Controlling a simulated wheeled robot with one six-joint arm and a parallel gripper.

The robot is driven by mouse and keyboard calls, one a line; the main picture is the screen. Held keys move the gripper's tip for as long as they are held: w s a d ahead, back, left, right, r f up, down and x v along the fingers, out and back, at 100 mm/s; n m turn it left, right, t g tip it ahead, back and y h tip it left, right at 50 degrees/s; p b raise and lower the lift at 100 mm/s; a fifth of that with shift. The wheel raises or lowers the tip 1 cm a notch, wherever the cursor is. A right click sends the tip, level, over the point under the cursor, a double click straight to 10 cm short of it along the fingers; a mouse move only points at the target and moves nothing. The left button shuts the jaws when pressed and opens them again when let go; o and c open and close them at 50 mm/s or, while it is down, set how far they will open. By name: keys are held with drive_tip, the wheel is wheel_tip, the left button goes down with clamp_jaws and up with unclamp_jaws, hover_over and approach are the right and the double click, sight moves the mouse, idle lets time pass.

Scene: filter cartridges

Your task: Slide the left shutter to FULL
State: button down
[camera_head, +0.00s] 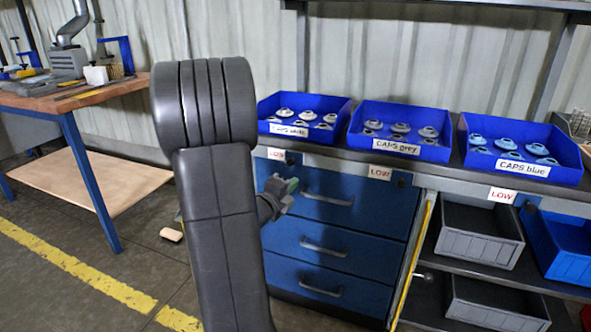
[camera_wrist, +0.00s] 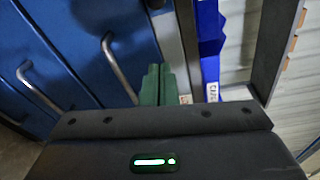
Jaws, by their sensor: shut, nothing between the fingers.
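The left shutter (camera_head: 277,154) is a small white plate with red lettering on the counter's front edge, below the left blue bin. It appears to read LOW, but its last letter is hard to make out. A dark knob sits just right of it. My gripper (camera_head: 293,186) is below and slightly right of the plate, in front of the top blue drawer. Its green fingers (camera_wrist: 157,85) are shut and empty in the wrist view. A white label with red marks (camera_wrist: 185,99) shows close beside the fingertips there; I cannot tell whether they touch it.
Blue bins hold white caps (camera_head: 303,104), grey caps (camera_head: 400,121) and blue caps (camera_head: 510,142). A wooden workbench (camera_head: 90,92) stands at left.

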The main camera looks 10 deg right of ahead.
sight(303, 162)
drive_tip(key=b+x, duration=0.1)
drive_tip(key=x, duration=0.8)
drive_tip(key=shift+w+d+f+b, duration=0.15)
drive_tip(key=shift+w+d+b, duration=0.1)
drive_tip(key=shift+d+b, duration=0.1)
drive_tip(key=shift+w+a+r, duration=0.15)
drive_tip(key=shift+w+a, duration=0.2)
drive_tip(key=shift+a, duration=0.2)
drive_tip(key=shift+w+a+r, duration=0.15)
drive_tip(key=shift+w+a, duration=0.15)
drive_tip(key=shift+a, duration=0.25)
drive_tip(key=shift+w+a+r, duration=0.2)
drive_tip(key=shift+w+a, duration=0.05)
drive_tip(key=shift+a, duration=0.5)
drive_tip(key=w+a, duration=0.1)
drive_tip(key=a, duration=0.1)
drive_tip(key=w+a, duration=0.1)
drive_tip(key=w+a+p, duration=0.1)
drive_tip(key=a, duration=0.1)
drive_tip(key=shift+w+a, duration=0.3)
drive_tip(key=shift+w, duration=0.1)
